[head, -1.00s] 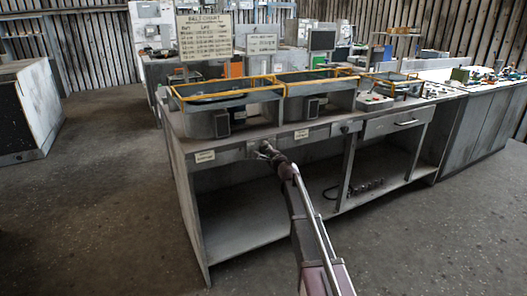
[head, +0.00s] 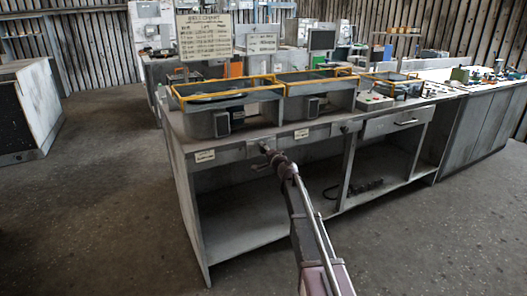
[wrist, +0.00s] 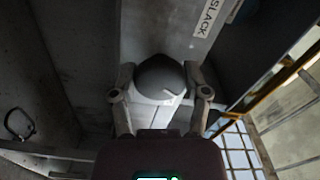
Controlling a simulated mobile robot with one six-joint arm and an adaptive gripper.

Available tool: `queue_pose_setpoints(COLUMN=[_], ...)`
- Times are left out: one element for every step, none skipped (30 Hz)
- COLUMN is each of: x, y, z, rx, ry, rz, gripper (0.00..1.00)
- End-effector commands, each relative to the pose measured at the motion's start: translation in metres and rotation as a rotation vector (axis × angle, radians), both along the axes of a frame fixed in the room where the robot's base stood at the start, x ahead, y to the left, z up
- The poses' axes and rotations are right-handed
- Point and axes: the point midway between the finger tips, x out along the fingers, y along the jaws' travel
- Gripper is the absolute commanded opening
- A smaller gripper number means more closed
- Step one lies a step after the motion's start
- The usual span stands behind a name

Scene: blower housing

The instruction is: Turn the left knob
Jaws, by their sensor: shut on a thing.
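The left knob (wrist: 158,76) is a round grey knob on the front panel of the bench, between two pale labels. My gripper (wrist: 160,88) has one finger on each side of it in the wrist view and is shut on it. A short light mark shows at the knob's lower right there. In the head view my gripper (head: 268,152) reaches the front panel and largely hides the knob. The right knob (head: 346,127) sits further right on the same panel, apart from my gripper.
A label reading "SLACK" (wrist: 206,17) is near the knob in the wrist view. Yellow-railed blower housings (head: 215,120) stand on the bench top. Open shelves (head: 240,230) lie below the panel. A drawer (head: 398,123) is at right. The floor at left is clear.

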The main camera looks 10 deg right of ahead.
Motion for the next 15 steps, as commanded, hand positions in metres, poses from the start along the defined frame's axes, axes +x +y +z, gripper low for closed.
queue_pose_setpoints(x=[0.0001,0.0001,0.0001,0.0001,0.0001,0.0001,0.0001,0.0001,0.0001,0.0001,0.0000,0.0000,0.0000,0.0001,0.0000], y=[0.0016,0.0016,0.0016,0.0016,0.0016,0.0016,0.0016,0.0016,0.0016,0.0016,0.0016,0.0015,0.0015,0.0013,0.0012], z=[0.0000,0.0000,0.0000,0.0000,0.0000,0.0000,0.0000,0.0000,0.0000,0.0000,0.0000,0.0000,0.0000,0.0000,0.0000], rx=[-0.004,-0.006,-0.007,-0.007,-0.007,-0.006,-0.006,-0.006,-0.006,-0.006,-0.005,-0.005,-0.005,-0.005,-0.005], ry=[-0.001,-0.002,-0.002,-0.002,-0.002,-0.002,-0.002,-0.002,-0.002,-0.002,-0.002,-0.002,-0.002,-0.002,-0.002], rz=[0.003,0.003,0.003,0.003,0.003,0.003,0.003,0.003,0.003,0.003,0.003,0.003,0.003,0.003,0.002], gripper=[0.12,0.12,0.12,0.12,0.12,0.12,0.12,0.12,0.12,0.12,0.12,0.69,0.78,0.87,0.95])
